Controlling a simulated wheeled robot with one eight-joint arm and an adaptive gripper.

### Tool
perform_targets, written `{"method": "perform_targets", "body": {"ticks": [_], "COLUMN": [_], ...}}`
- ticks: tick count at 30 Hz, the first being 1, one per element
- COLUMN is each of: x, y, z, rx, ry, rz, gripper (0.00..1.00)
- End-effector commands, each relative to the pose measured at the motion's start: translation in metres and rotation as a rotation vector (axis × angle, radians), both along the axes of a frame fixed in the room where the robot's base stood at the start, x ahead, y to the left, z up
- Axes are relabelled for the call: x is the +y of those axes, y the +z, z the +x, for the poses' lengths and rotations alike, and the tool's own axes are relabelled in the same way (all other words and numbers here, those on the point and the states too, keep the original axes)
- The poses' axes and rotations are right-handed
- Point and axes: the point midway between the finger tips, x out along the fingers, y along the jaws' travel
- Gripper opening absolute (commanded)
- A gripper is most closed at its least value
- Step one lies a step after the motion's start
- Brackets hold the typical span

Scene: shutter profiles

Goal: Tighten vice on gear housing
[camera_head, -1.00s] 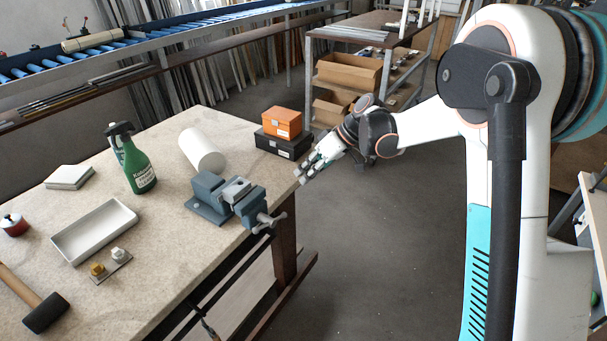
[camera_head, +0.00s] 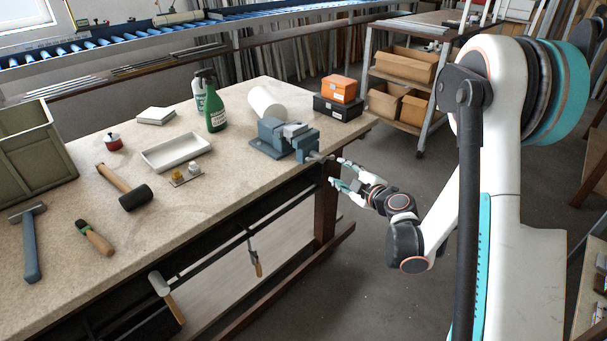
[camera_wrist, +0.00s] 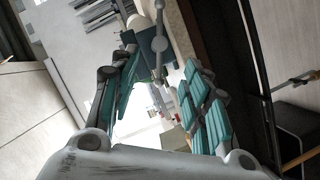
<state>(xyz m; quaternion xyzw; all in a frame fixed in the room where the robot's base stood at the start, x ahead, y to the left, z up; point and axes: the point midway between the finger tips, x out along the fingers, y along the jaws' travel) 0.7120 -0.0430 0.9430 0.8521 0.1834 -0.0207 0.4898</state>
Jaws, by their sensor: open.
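The blue-grey vice (camera_head: 268,138) stands at the bench's right front edge. A lighter grey piece (camera_head: 295,130) shows at its jaws; I cannot tell whether this is the gear housing. The vice's handle (camera_head: 318,157) sticks out past the edge, toward my gripper. My gripper (camera_head: 338,172) is open and empty, just right of the handle and apart from it. In the wrist view, the handle bar (camera_wrist: 160,43) and part of the vice (camera_wrist: 146,42) appear ahead, beyond the gap between the teal-padded fingers (camera_wrist: 163,98).
The bench (camera_head: 235,185) also holds a green spray bottle (camera_head: 216,112), a white roll (camera_head: 266,103), a white tray (camera_head: 175,152), a mallet (camera_head: 135,198), and orange (camera_head: 340,88) and black (camera_head: 338,108) boxes. A shelf trolley (camera_head: 405,75) stands behind. Floor right of the bench is clear.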

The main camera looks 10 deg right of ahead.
Motion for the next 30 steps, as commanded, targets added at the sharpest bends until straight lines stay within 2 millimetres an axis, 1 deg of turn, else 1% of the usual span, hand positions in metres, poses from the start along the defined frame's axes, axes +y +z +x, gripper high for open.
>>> {"method": "perform_targets", "body": {"ticks": [4,8,18,21,25,30], "x": [-0.001,0.005,0.025,0.030,0.034,0.036], "y": [-0.002,-0.007,-0.022,-0.025,-0.028,-0.029], "z": [0.006,0.024,0.086,0.102,0.117,0.127], "rx": [-0.011,-0.009,-0.008,-0.008,-0.008,-0.009], "ry": [-0.007,-0.006,-0.005,-0.005,-0.005,-0.006], "rz": [-0.012,-0.012,-0.010,-0.011,-0.010,-0.011], "gripper": [0.43,0.43,0.43,0.43,0.43,0.43]}}
